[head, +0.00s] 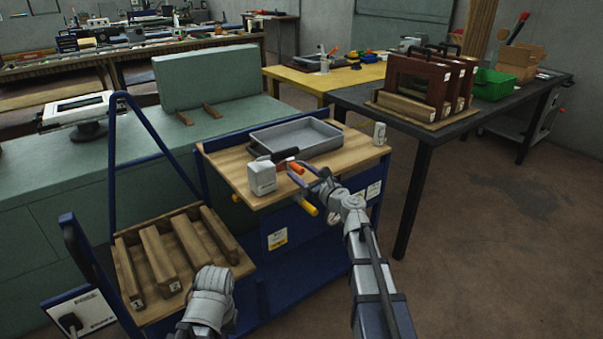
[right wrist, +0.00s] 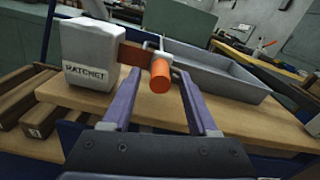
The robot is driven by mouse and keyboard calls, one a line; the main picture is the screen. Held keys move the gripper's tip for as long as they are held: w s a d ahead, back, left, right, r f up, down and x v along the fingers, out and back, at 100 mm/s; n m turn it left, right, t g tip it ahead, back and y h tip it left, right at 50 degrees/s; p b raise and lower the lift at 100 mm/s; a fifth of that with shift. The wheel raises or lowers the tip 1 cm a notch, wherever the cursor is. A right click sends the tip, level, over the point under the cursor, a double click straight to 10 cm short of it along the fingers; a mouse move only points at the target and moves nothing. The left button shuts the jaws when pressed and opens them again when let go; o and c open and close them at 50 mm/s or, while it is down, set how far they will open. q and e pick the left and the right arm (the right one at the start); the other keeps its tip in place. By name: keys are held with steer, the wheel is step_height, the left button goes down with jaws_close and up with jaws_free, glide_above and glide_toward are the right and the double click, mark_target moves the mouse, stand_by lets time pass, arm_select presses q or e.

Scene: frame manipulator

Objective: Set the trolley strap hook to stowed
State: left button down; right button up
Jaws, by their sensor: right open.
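The trolley (head: 283,240) is blue with a wooden top. On its front edge stands a white ratchet block (head: 262,178), labelled RATCHET in the right wrist view (right wrist: 90,55). A short red-brown strap (right wrist: 131,54) runs from the block to a metal hook with an orange grip (right wrist: 160,77). The orange grip also shows in the head view (head: 295,168). My right gripper (right wrist: 158,92) is open, its fingers pointing at the orange grip, one on each side of it; I cannot tell whether they touch it. My left arm's grey end (head: 208,295) is at the bottom; its fingers are hidden.
A grey tray (head: 333,138) lies on the trolley top behind the hook. Yellow handles (head: 306,208) stick out below the top. A lower wooden shelf with bars (head: 160,258) is at the left. A dark table (head: 350,97) stands at the right, with open floor before it.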

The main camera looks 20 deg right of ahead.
steer(key=shift+c, duration=0.2)
jaws_close()
stand_by(1.1)
